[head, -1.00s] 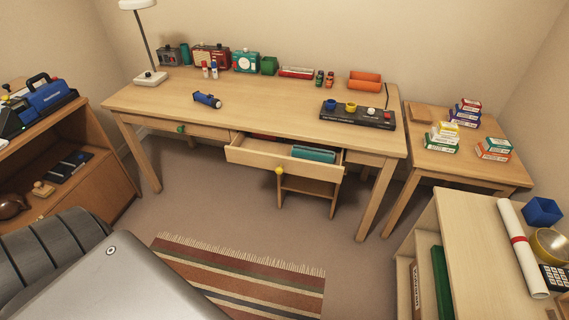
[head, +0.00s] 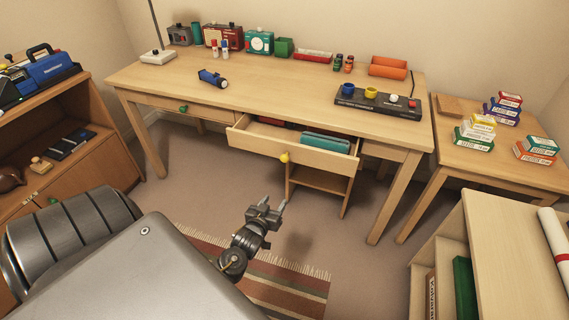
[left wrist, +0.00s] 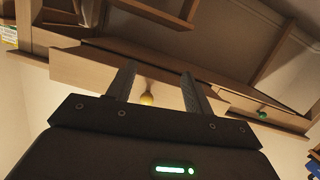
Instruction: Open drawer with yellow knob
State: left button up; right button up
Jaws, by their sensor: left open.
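The drawer (head: 257,146) with the yellow knob (head: 285,157) stands pulled out from the desk in the head view, with a teal item (head: 325,143) and other things inside. My left gripper (head: 266,207) is open and empty, in front of and lower in the picture than the knob. In the left wrist view, the yellow knob (left wrist: 147,98) shows between the two open fingers (left wrist: 157,75), against the drawer front (left wrist: 85,68); a gap to the knob shows in the head view. My right gripper is in neither view.
A closed drawer with a green knob (head: 183,108) is to the left. A wooden stool (head: 322,182) stands beneath the open drawer. A low shelf unit (head: 480,225) is at right, a bookcase (head: 100,150) at left. The floor before the desk is clear except a striped rug (head: 285,285).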

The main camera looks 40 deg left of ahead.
aim_at(283, 161)
pick_arm(q)
notch_tip(283, 161, up, 10)
jog(key=w+a+f+n+t+y+b, duration=0.1)
jog(key=w+a+n+t, duration=0.1)
jog(key=t, duration=0.1)
jog(key=x, duration=0.9)
jog(key=shift+d+r+b, duration=0.1)
jog(key=shift+b, duration=0.25)
jog(key=shift+x, duration=0.75)
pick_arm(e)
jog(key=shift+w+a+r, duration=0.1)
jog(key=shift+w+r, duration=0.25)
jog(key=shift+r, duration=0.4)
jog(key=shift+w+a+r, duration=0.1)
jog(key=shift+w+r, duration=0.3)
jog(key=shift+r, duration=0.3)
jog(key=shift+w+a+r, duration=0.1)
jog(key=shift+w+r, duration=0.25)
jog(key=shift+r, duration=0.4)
pick_arm(q)
jog(key=shift+c, duration=0.2)
